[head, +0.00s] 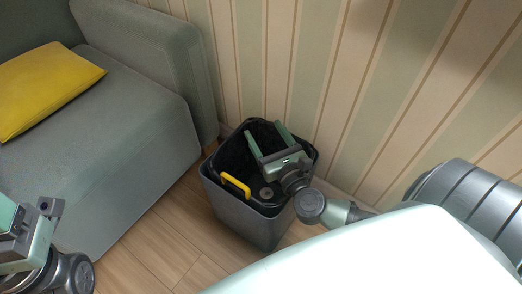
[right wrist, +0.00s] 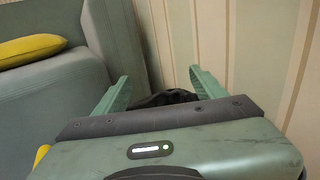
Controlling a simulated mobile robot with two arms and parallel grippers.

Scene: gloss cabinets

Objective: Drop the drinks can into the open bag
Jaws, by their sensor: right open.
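The open bag (head: 232,160) is a black liner inside a dark grey bin (head: 243,216) on the floor against the wall. My right gripper (head: 268,139) is over the bin's mouth with its two green fingers spread apart and nothing between them. In the right wrist view the fingers (right wrist: 160,88) are also wide apart, with a bit of the black bag (right wrist: 168,97) showing beyond. A small round grey disc (head: 266,193) shows in the bin's mouth; I cannot tell whether it is the drinks can. My left gripper (head: 24,228) is at the lower left, partly cut off.
A grey-green sofa (head: 125,130) with a yellow cushion (head: 48,86) stands to the left. The striped wall (head: 345,95) is close behind the bin. Bare wood floor (head: 165,238) lies between sofa and bin.

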